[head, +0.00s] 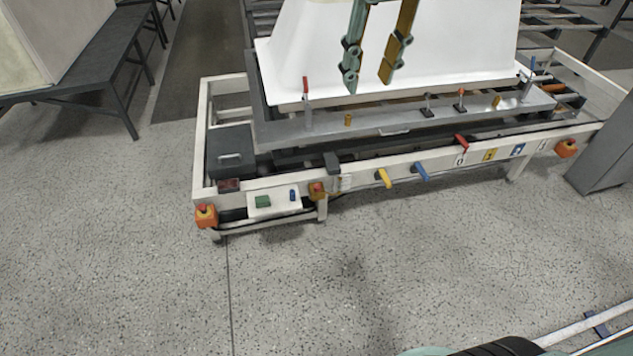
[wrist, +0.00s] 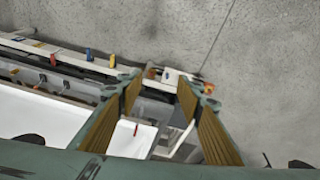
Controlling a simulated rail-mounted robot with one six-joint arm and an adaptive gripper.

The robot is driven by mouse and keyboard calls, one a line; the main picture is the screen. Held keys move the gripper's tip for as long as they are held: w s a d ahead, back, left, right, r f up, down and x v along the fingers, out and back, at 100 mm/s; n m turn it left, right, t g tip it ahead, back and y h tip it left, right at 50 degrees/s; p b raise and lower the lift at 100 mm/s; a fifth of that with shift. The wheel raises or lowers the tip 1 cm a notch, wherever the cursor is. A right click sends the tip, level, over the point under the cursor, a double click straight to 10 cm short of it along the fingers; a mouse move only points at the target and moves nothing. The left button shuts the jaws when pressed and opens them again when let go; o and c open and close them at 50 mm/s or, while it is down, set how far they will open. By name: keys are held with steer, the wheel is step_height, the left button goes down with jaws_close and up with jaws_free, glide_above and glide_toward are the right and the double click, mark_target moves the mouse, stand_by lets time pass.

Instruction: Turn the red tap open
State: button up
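The red tap (head: 461,143) is a small red lever on the front beam of the white frame, right of the yellow tap (head: 384,178) and blue tap (head: 421,172). Its handle slants, with its upper end to the left. In the wrist view the red tap (wrist: 38,44) is small, at the far upper left. My gripper (head: 368,82) hangs in front of the white tub shell, up and left of the red tap and well apart from it. Its two fingers are spread with nothing between them, as the wrist view also shows (wrist: 160,84).
The white tub shell (head: 440,40) fills the frame's top. Upright red-tipped levers (head: 306,88) stand on the grey beam (head: 375,125). Orange-and-red buttons (head: 206,215) sit at the frame's corners. A grey cabinet (head: 606,150) stands at right. The floor in front is clear.

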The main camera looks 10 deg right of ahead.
steer(key=w+f+n+p, duration=0.1)
steer(key=w+f, duration=0.2)
steer(key=w, duration=0.8)
steer(key=n+g+p, duration=0.3)
steer(key=n+p, duration=0.2)
steer(key=p, duration=0.2)
glide_above(317, 186)
step_height(317, 186, down, 61)
steer(key=shift+d+f, duration=0.1)
steer(key=shift+f, duration=0.3)
steer(key=shift+f, duration=0.1)
steer(key=shift+f+b, duration=0.85)
steer(key=shift+f, duration=5.9)
steer(key=shift+c, duration=0.2)
